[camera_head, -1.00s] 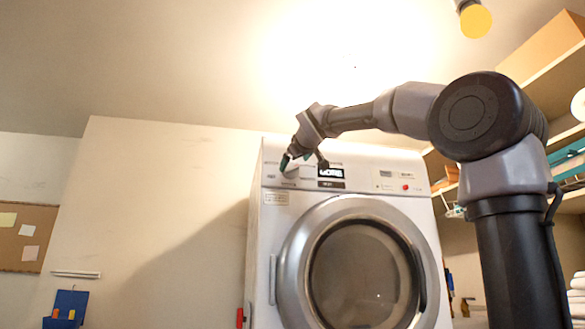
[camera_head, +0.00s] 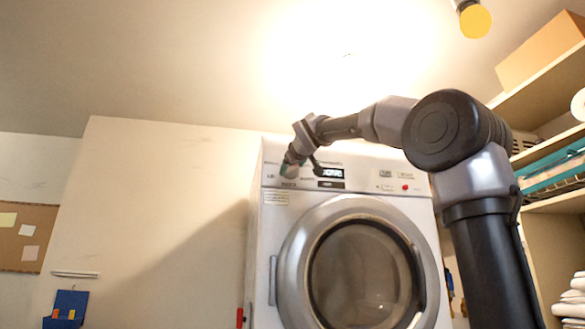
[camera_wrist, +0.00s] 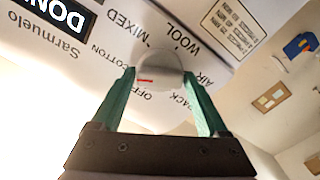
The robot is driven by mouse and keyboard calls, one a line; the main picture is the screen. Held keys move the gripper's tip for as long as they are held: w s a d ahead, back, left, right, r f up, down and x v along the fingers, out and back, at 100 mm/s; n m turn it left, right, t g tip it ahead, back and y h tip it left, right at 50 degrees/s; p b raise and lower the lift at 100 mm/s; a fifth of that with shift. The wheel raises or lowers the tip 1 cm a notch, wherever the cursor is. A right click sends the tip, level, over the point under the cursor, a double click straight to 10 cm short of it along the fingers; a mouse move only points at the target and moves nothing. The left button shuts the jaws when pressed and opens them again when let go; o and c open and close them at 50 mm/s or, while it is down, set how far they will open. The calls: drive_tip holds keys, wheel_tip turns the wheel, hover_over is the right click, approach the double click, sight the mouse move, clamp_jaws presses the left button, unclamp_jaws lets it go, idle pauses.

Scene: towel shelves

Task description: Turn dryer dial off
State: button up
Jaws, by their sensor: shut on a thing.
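The dryer (camera_head: 268,225) stands against the wall, its control panel along the top. Its pale round dial (camera_head: 290,172) is at the panel's left end. In the wrist view the dial (camera_wrist: 160,78) has a short red mark on its lower left part, just above the printed word OFF. The labels COTTON, MIXED, WOOL and AIR also ring it, upside down. My gripper (camera_wrist: 160,82) has one teal finger on each side of the dial and is shut on it. It also shows in the head view (camera_head: 291,161).
The round dryer door (camera_head: 330,210) is below the panel, closed. A display (camera_head: 332,173) and a red button (camera_head: 405,188) are right of the dial. Shelves (camera_head: 550,78) with a box and towels stand at the right.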

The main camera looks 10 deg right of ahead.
drive_tip(key=n, duration=0.5)
drive_tip(key=shift+n, duration=0.3)
drive_tip(key=n, duration=0.6)
drive_tip(key=shift+f, duration=0.1)
idle(0.4)
drive_tip(key=o, duration=1.2)
drive_tip(key=shift+o, duration=0.2)
drive_tip(key=s, duration=1.1)
drive_tip(key=shift+w, duration=0.1)
